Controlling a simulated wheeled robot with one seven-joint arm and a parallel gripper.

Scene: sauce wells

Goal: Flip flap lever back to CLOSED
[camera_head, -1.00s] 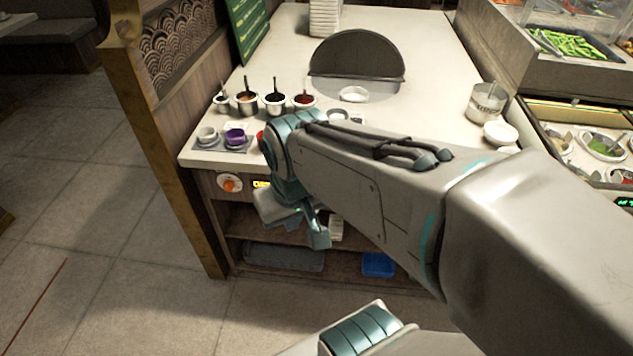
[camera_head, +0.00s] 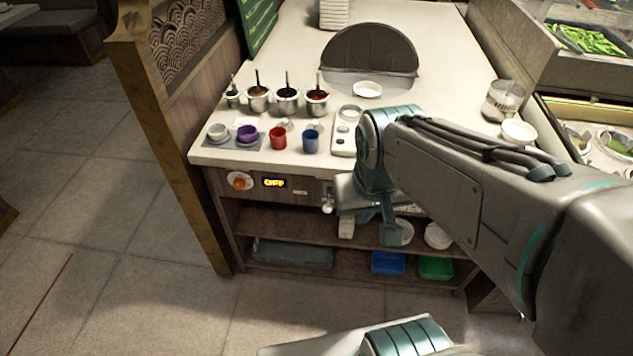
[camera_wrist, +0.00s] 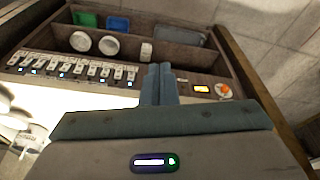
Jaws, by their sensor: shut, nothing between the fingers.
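My gripper (camera_head: 389,236) is shut and empty, in front of the counter's front panel. In the wrist view its closed fingers (camera_wrist: 158,84) point toward that panel. A row of small white levers (camera_wrist: 80,70) with blue lights runs along the panel there, left of the fingers. One pale lever (camera_head: 328,207) shows in the head view, left of my gripper; my arm hides most of the others. I cannot tell which is the flap lever or read the labels. A dark half-round flap (camera_head: 370,50) stands upright on the countertop.
An orange knob (camera_head: 239,181) and a lit display reading OFF (camera_head: 274,183) are on the panel's left. Cups, including a red cup (camera_head: 278,138) and a blue cup (camera_head: 311,141), stand near the edge. Blue (camera_head: 388,263) and green (camera_head: 436,267) bins sit below.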

